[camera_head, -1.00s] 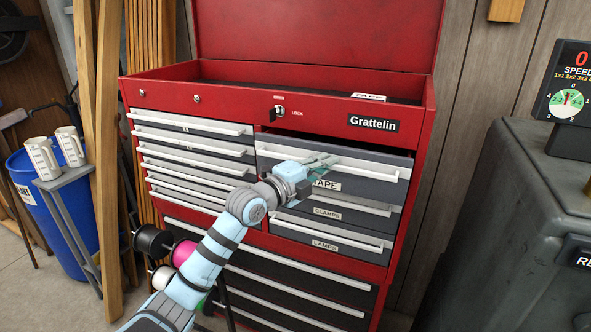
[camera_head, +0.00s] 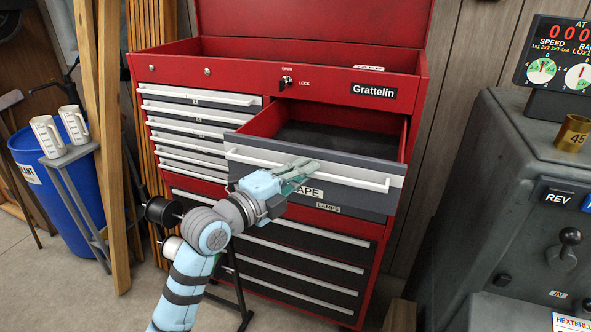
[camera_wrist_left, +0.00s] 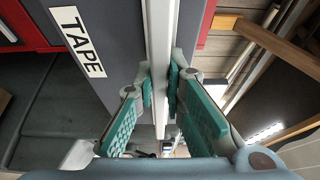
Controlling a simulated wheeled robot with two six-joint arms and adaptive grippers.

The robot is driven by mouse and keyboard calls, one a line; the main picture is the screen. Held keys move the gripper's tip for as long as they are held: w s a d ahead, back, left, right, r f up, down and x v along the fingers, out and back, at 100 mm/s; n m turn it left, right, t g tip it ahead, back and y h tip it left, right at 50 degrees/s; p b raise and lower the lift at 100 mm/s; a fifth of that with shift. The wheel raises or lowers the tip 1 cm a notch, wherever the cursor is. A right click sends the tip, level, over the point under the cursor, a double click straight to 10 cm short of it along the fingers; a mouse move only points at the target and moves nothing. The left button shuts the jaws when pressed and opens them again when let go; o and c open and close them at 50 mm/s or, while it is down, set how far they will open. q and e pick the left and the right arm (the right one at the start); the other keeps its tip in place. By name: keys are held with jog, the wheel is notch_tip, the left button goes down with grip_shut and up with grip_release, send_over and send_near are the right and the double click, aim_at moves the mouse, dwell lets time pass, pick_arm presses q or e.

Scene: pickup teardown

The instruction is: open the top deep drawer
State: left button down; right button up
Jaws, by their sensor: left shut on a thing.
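The top deep drawer (camera_head: 315,180), labelled TAPE, stands well out of the red tool chest (camera_head: 330,87) on its right side. Its inside shows a dark, empty-looking floor. My left gripper (camera_head: 302,172) is at the long pale handle (camera_head: 350,180) across the drawer's front. In the left wrist view the green-padded fingers (camera_wrist_left: 160,90) are closed around the handle bar (camera_wrist_left: 160,40), one on each side, with the TAPE label (camera_wrist_left: 78,40) beside them. My right gripper is not in view.
Shallow drawers (camera_head: 195,130) to the left and black lower drawers (camera_head: 290,265) are shut. A grey machine (camera_head: 500,180) stands close on the right. Wooden planks (camera_head: 110,150), a blue bin (camera_head: 55,185) and a small stand with white jugs (camera_head: 73,125) are at the left.

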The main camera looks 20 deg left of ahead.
pick_arm(q)
jog(key=shift+s, duration=0.3)
jog(key=c, duration=1.7)
grip_release()
jog(key=shift+o, duration=0.3)
jog(key=shift+w, duration=0.1)
jog(key=v, duration=1.2)
jog(key=shift+d, duration=0.15)
